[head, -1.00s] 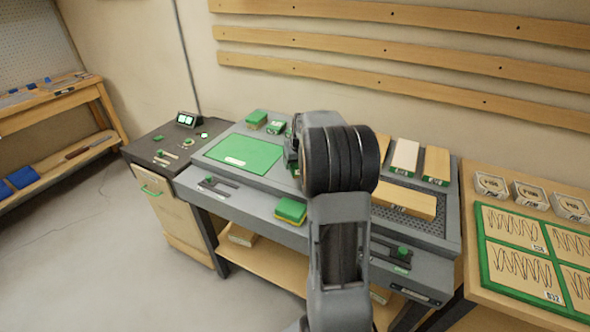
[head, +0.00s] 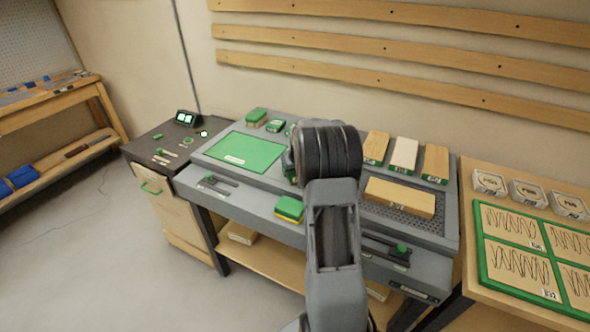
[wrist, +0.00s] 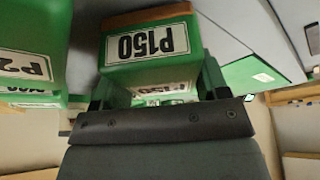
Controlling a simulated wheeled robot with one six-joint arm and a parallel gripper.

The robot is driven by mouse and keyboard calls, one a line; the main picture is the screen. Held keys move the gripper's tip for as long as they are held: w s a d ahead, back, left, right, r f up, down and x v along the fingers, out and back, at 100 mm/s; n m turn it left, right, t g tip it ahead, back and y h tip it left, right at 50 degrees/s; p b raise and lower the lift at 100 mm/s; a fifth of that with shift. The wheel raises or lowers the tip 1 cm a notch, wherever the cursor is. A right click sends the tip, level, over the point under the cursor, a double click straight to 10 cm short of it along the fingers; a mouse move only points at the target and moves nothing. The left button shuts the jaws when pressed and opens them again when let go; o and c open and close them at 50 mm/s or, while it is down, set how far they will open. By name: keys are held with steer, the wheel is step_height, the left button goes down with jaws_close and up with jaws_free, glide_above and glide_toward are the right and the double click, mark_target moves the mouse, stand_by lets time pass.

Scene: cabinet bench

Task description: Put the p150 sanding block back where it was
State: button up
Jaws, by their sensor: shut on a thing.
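The P150 sanding block (wrist: 150,62) is green with a brownish edge and an upside-down P150 label in the wrist view. My gripper (wrist: 156,82) is shut on it, with a dark finger at each side. A second, smaller P150 label shows just below it; I cannot tell what it is fixed to. A green block marked P2, its last digits cut off, (wrist: 32,35) stands at the left of the wrist view, beside the held block. In the head view my arm hides the gripper and the held block. I cannot tell whether the block touches the bench.
Green-topped blocks (head: 256,116) stand at the bench's back left. A green mat (head: 245,150) lies in front of them. A green and yellow block (head: 289,208) sits at the front edge. Wooden blocks (head: 404,154) and a wooden board (head: 400,196) are to the right.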

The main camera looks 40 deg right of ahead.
steer(key=shift+f, duration=0.1)
steer(key=o, duration=0.9)
steer(key=shift+r, duration=0.3)
steer(key=v, duration=1)
steer(key=shift+s+r, duration=0.15)
steer(key=shift+r, duration=0.1)
steer(key=s+a+r+n+y, duration=0.15)
steer(key=s+a, duration=0.25)
steer(key=a, duration=0.4)
steer(key=s+a+r+h, duration=0.15)
steer(key=s+a, duration=0.25)
steer(key=a, duration=0.4)
steer(key=shift+n+g+y, duration=0.5)
steer(key=shift+n+y, duration=0.3)
steer(key=shift+n, duration=0.15)
steer(key=s+a+f, duration=0.1)
steer(key=s+a, duration=0.2)
steer(key=s, duration=0.1)
steer(key=s+a+f, duration=0.1)
steer(key=s+a, duration=0.2)
steer(key=s, duration=0.1)
steer(key=s+a+f, duration=0.1)
steer(key=s+a, duration=0.2)
steer(key=s, duration=0.2)
steer(key=shift+a, duration=0.4)
